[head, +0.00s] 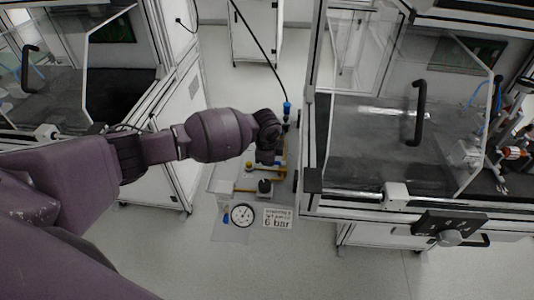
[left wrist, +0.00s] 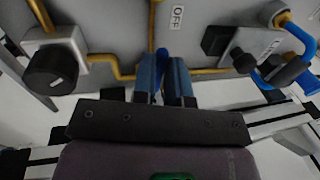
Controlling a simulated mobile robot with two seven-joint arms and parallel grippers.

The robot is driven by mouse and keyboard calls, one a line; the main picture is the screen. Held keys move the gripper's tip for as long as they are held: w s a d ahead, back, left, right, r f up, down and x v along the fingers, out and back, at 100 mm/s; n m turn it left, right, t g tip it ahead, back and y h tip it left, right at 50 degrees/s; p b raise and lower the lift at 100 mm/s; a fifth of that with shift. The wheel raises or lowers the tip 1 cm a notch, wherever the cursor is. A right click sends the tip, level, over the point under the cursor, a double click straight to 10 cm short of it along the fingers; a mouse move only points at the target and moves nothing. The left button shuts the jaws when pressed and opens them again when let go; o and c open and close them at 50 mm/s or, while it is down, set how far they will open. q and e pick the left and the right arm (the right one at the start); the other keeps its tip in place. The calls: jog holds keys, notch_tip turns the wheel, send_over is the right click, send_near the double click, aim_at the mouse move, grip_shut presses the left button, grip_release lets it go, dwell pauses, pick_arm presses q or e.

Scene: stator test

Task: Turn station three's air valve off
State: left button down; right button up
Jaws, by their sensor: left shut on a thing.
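A grey air panel (head: 222,185) with brass pipes stands between two enclosed cabinets in the head view. My left gripper (head: 268,152) reaches over its upper part, and the arm hides part of the panel. In the left wrist view my left gripper (left wrist: 164,82) is shut on a slim blue valve handle (left wrist: 162,60), with a finger on either side. An OFF label (left wrist: 178,17) sits just above and right of the handle, beside a vertical brass pipe (left wrist: 152,28). The valve body is mostly hidden by the fingers. My right gripper is in neither view.
A black knob (left wrist: 52,70) is left of the fingers; a blue hose (left wrist: 296,36) with a black fitting is at right. A gauge (head: 243,214) and a 6 bar sign (head: 277,218) are low on the panel. The right cabinet (head: 309,150) stands close beside it.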

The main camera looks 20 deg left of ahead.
pick_arm(q)
jog(key=shift+s+n+p, duration=0.25)
jog(key=shift+n+p, duration=0.1)
jog(key=shift+n, duration=0.15)
jog(key=shift+f, duration=0.1)
jog(key=c, duration=1.1)
grip_release()
jog(key=shift+c, duration=0.2)
jog(key=shift+d+r, duration=0.1)
jog(key=shift+r, duration=0.35)
notch_tip(320, 180, up, 10)
jog(key=s+p, duration=0.2)
jog(key=shift+d, duration=0.25)
jog(key=shift+f, duration=0.1)
